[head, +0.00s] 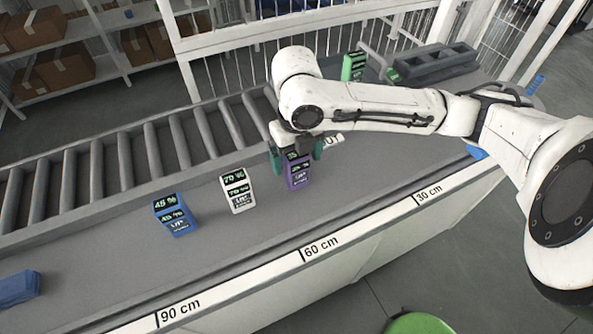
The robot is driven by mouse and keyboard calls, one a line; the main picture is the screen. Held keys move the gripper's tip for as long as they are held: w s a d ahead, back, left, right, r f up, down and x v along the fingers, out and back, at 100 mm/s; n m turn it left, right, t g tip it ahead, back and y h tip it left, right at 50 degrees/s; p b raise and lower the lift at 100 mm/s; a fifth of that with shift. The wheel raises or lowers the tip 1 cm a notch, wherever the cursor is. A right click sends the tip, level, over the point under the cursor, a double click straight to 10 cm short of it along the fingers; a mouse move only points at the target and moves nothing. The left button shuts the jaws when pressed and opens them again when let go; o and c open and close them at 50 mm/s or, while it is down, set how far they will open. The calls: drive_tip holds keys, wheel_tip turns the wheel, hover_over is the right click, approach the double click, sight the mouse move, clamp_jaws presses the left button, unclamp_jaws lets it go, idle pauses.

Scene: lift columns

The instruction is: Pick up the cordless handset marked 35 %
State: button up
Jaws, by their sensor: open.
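A purple handset (298,176) stands upright on the grey counter. The top of its face is partly covered by my gripper; its upper marking looks like 35 %, but I cannot read it fully. My gripper (297,155) is open and points down over it, with one green-tipped finger on each side of its upper part. I cannot tell whether the fingers touch it. To the left stand a white handset (237,191) marked 70 % and a blue handset (172,216) marked 45 %.
A green handset (353,66) stands behind my arm, near a dark grey slotted holder (435,65). A blue object (18,288) lies at the far left. A roller conveyor (150,150) runs along the back. The counter's front edge has distance marks.

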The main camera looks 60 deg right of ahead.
drive_tip(key=shift+f, duration=0.5)
drive_tip(key=c, duration=1.5)
drive_tip(key=shift+c, duration=0.3)
drive_tip(key=shift+r, duration=0.2)
